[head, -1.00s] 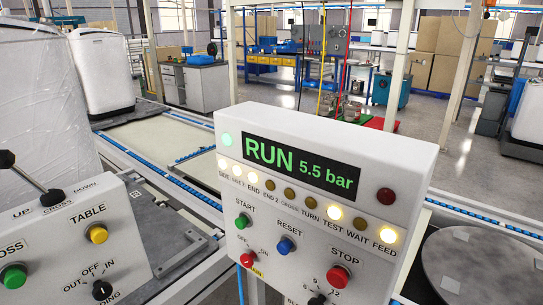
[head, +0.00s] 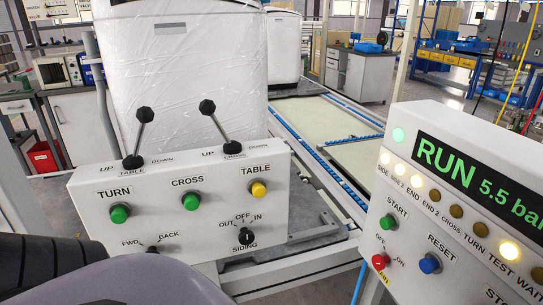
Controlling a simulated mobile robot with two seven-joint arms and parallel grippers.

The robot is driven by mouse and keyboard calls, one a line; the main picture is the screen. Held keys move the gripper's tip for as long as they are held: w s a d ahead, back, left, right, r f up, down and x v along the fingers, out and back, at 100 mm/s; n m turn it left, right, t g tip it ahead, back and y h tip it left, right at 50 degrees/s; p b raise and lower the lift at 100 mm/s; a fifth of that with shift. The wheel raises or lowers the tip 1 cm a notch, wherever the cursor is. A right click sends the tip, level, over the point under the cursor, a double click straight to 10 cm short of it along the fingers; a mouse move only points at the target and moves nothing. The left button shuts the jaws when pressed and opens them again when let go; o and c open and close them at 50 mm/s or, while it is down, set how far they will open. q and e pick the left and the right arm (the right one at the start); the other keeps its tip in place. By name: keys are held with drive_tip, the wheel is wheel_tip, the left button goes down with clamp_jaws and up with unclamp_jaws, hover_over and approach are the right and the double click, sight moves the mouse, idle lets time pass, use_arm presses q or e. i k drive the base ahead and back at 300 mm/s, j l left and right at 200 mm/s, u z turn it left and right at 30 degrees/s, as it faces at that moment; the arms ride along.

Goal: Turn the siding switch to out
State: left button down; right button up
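The siding switch (head: 247,239) is a small black rotary knob at the lower right of the white control box (head: 150,222). OUT is printed at its upper left, OFF above it and IN at its upper right, with SIDING below. Its pale mark looks roughly upright, towards OFF, but it is too small to be sure. Part of my own arm shows at the bottom left and covers the box's lower left corner. Neither gripper is in view.
The box also carries two black-knobbed levers, a green TURN button (head: 120,214), a green CROSS button (head: 191,201), a yellow TABLE button (head: 259,189) and a FWD/BACK switch. A second panel (head: 459,190) reading RUN 5.5 bar stands at right. A wrapped white load (head: 190,75) is behind.

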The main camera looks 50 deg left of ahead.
sight(246, 236)
drive_tip(key=k+u, duration=0.1)
drive_tip(key=u, duration=0.35)
drive_tip(key=j+u, duration=0.15)
drive_tip(key=u, duration=0.3)
drive_tip(key=k+j+u, duration=0.1)
drive_tip(key=u, duration=0.35)
drive_tip(key=j+u, duration=0.15)
drive_tip(key=u, duration=0.25)
